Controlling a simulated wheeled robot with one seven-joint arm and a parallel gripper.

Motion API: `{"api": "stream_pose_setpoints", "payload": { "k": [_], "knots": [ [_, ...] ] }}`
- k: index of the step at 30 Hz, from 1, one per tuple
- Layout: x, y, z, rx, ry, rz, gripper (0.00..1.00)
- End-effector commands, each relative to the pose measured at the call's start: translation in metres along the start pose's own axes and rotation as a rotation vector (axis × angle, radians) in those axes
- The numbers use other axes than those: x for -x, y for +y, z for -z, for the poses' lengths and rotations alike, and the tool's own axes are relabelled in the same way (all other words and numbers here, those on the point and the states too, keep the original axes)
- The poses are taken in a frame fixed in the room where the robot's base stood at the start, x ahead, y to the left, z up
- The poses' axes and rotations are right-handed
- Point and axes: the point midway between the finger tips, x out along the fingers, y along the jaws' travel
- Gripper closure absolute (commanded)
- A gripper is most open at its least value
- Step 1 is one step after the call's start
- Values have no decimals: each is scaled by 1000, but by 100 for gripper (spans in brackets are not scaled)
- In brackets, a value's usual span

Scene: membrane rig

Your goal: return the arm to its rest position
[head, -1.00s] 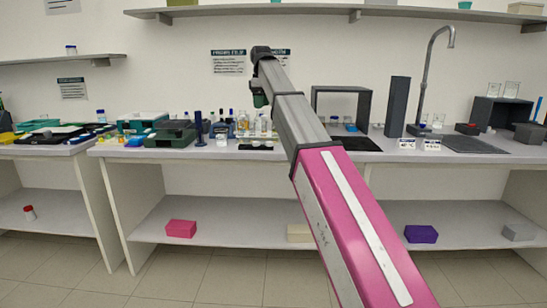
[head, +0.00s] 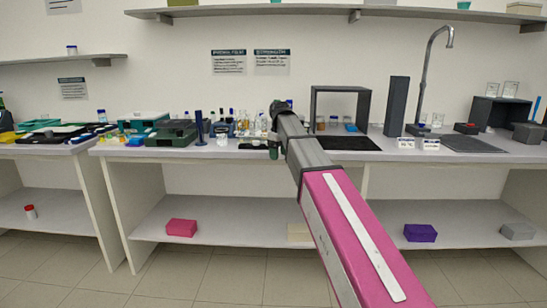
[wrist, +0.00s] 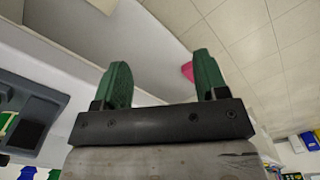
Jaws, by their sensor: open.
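My arm, pink and grey, reaches up from the bottom right of the head view toward the bench. Its dark end and my gripper (head: 274,146) are at the bench's front edge, seen small and partly hidden by the arm. In the wrist view my gripper (wrist: 162,85) shows two green fingers set wide apart on a black bar. It is open, with nothing between the fingers.
The white bench (head: 230,151) carries bottles, a dark green case (head: 171,133), a dark open frame (head: 341,104) and a tall dark block (head: 395,106). A lower shelf holds a pink box (head: 181,228) and a purple box (head: 420,233). The floor (head: 150,285) in front is clear.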

Motion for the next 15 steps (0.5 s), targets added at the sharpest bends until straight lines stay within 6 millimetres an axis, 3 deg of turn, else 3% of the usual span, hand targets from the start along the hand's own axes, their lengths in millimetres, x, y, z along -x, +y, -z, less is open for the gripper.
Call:
{"api": "stream_pose_setpoints", "payload": {
  "k": [1, 3, 15],
  "knots": [
    [-28, -4, -18, -42, -4, 3, 34],
    [-60, -4, -34, -102, -3, 3, 34],
    [-217, -28, -137, -435, -3, 2, 34]
  ]
}}
